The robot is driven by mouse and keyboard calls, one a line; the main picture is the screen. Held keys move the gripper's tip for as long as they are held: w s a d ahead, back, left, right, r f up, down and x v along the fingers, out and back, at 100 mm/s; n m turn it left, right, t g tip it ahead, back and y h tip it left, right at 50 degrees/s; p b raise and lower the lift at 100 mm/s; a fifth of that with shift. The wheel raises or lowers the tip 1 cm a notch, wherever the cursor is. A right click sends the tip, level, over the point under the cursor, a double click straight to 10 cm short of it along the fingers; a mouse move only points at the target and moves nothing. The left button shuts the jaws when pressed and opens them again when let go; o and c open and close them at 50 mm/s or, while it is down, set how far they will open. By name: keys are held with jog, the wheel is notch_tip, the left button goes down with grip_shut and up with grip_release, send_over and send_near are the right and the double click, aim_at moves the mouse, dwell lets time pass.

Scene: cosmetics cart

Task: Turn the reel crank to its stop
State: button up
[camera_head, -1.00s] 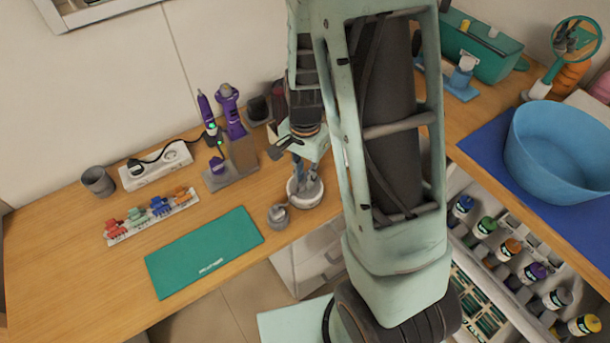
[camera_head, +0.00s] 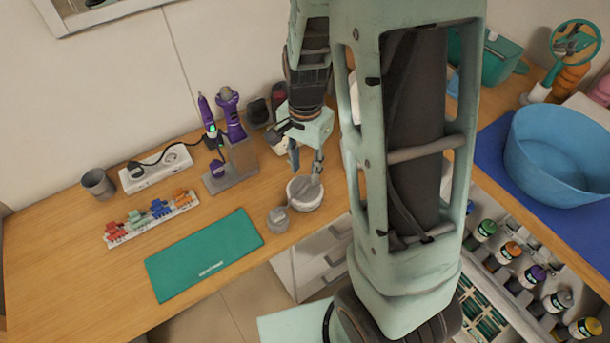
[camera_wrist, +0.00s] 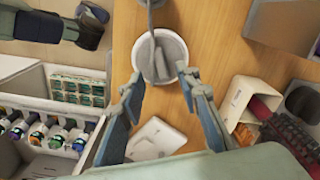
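A white round cup-like part (camera_head: 304,194) with grey pieces inside stands near the front edge of the wooden counter. It also shows in the wrist view (camera_wrist: 183,50), where a grey stem (camera_wrist: 150,17) rises from it. A small grey knobbed piece (camera_head: 278,219) sits beside it in the head view. I cannot tell for sure which of these is the reel crank. My gripper (camera_head: 307,170) points down at the cup. In the wrist view my gripper (camera_wrist: 165,84) has its two fingers wide apart, with nothing between the tips; the cup lies just beyond them.
A green mat (camera_head: 205,254), a purple tool stand (camera_head: 232,165), a white power strip (camera_head: 156,168) and a grey cup (camera_head: 98,183) are on the counter to the left. A blue basin (camera_head: 560,150) and a drawer of bottles (camera_head: 510,253) are at right.

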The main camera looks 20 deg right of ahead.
aim_at(305, 183)
notch_tip(305, 183, up, 7)
dwell(0.3)
jog(key=shift+a+f+p, duration=0.1)
jog(key=shift+p, duration=0.3)
notch_tip(305, 183, down, 12)
jog(key=shift+b, duration=0.3)
dwell(0.3)
grip_shut()
